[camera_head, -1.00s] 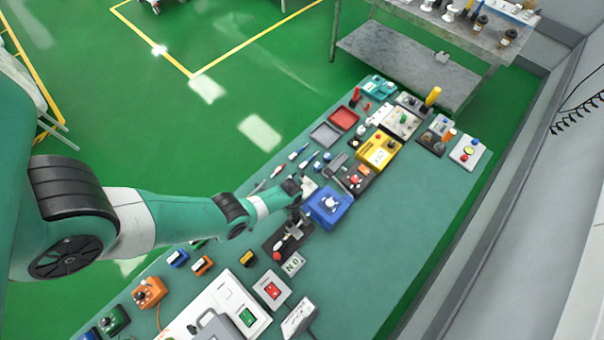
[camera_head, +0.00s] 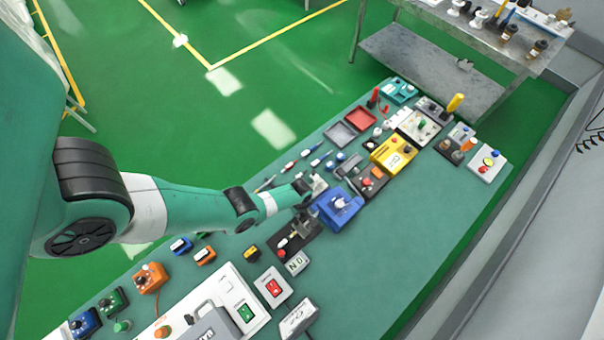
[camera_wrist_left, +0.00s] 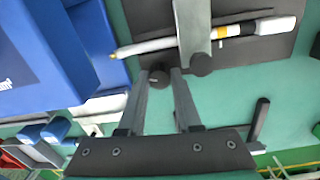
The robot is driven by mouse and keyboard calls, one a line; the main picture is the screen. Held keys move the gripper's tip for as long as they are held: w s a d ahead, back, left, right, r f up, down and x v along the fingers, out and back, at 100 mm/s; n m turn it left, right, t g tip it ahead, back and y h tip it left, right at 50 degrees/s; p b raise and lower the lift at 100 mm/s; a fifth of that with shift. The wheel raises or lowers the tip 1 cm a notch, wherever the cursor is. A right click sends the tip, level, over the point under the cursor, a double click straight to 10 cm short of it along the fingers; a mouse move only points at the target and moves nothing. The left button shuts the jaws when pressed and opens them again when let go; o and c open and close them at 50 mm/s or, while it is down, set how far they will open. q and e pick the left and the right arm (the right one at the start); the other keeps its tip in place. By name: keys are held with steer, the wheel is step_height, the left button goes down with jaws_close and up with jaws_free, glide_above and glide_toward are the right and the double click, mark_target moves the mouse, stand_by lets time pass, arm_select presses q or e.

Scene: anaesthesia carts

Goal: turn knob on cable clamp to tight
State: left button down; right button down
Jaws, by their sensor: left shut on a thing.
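My left gripper (camera_wrist_left: 167,72) is shut, its two long grey fingers converging at a small dark round knob (camera_wrist_left: 158,77). A second dark round end (camera_wrist_left: 201,64) shows beside it, below a grey metal bar (camera_wrist_left: 191,28). A white rod with a yellow and black band (camera_wrist_left: 240,29) crosses behind the bar over a dark plate (camera_wrist_left: 275,42). In the head view, my left gripper (camera_head: 310,203) is over the table by the dark clamp plate (camera_head: 300,240) and the blue box (camera_head: 338,203); its fingertips are too small to make out. My right gripper is not seen.
The blue box (camera_wrist_left: 40,50) stands close to the left of my fingers in the wrist view. Switch boxes, a yellow box (camera_head: 392,154) and red and grey trays (camera_head: 361,118) crowd the green table.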

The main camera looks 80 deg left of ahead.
arm_select(q)
steer(key=m, duration=0.4)
steer(key=c, duration=0.9)
jaws_free()
